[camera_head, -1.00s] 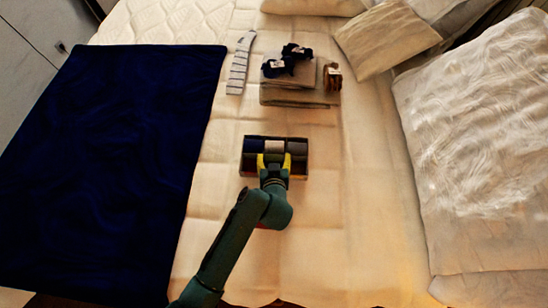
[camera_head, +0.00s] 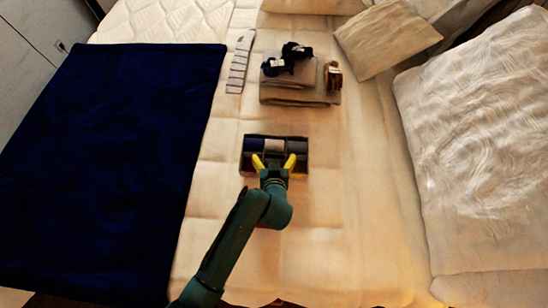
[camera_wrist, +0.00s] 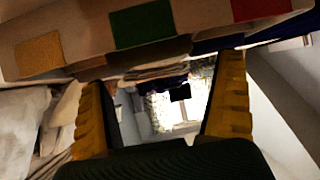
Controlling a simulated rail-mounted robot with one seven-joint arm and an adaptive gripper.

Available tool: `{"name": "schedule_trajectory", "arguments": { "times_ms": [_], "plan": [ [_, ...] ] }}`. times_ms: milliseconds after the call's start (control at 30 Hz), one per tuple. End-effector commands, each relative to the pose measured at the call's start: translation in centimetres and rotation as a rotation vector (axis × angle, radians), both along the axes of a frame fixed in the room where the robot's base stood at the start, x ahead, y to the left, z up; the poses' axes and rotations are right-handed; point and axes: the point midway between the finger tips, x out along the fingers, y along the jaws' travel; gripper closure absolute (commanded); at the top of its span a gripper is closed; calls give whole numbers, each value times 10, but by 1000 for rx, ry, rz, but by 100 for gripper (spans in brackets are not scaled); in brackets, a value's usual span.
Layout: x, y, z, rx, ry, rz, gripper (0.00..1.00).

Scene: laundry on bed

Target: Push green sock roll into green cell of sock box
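The sock box (camera_head: 246,166) sits on the bed in front of my gripper (camera_head: 273,161). From above it shows a navy roll (camera_head: 255,145) on the left, a beige-grey one (camera_head: 274,146) in the middle and a dark one (camera_head: 296,147) on the right. I cannot tell which roll is green. In the wrist view, the box wall (camera_wrist: 80,32) carries yellow, green (camera_wrist: 142,24) and red patches, left to right. My gripper's yellow fingers are spread wide at the box's near side, with nothing seen between them. The fingers partly hide the near cells.
Behind the box lie folded clothes (camera_head: 292,96) with dark sock rolls (camera_head: 278,66) on top and a brown roll (camera_head: 333,75) at the right. A striped strip (camera_head: 239,62) lies left of them. A navy blanket (camera_head: 110,160) covers the left side; pillows (camera_head: 475,140) are right.

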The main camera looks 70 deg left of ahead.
Motion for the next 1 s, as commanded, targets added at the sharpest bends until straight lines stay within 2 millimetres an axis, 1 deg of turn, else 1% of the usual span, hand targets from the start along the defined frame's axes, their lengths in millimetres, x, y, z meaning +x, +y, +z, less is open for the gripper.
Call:
{"name": "schedule_trajectory", "arguments": {
  "times_ms": [167, 267, 367, 600, 700, 800, 1000],
  "plan": [
    [0, 0, 0, 0, 0, 0, 0],
    [0, 0, 5, 1, -2, 1, 0],
    [0, 1, 20, 3, -4, 1, 0],
    [0, 0, 75, 3, -3, 1, 0],
    [0, 0, 90, 1, -1, 0, 0],
    [0, 0, 98, 0, -1, 0, 0],
    [0, 0, 100, -1, 0, 0, 0]
  ]
}}
